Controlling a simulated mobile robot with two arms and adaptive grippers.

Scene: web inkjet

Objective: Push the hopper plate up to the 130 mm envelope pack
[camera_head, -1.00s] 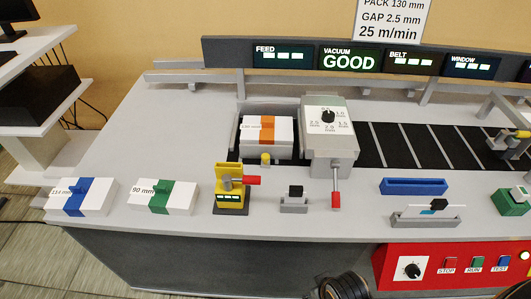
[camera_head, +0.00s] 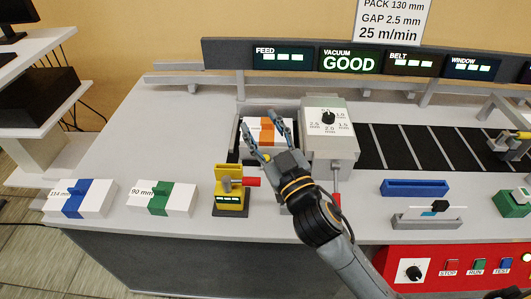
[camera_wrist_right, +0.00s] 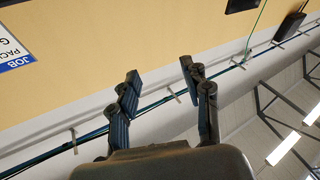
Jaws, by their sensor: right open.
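The 130 mm envelope pack (camera_head: 251,125), white with an orange band, lies in the dark hopper recess at the middle of the machine. My right gripper (camera_head: 261,122) is open over the pack, its two fingers spread and pointing away toward the back. I cannot tell whether they touch it. The gripper body hides the front edge of the pack and the area just in front of it. I cannot make out the hopper plate. The right wrist view shows the open, empty fingers (camera_wrist_right: 159,78) against the wall. My left gripper is not in view.
A grey block with a dial (camera_head: 328,134) stands close right of the hopper. A yellow device with a red handle (camera_head: 229,190) stands in front. The green-banded pack (camera_head: 162,198) and blue-banded pack (camera_head: 80,198) lie left. A blue tray (camera_head: 414,187) lies right.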

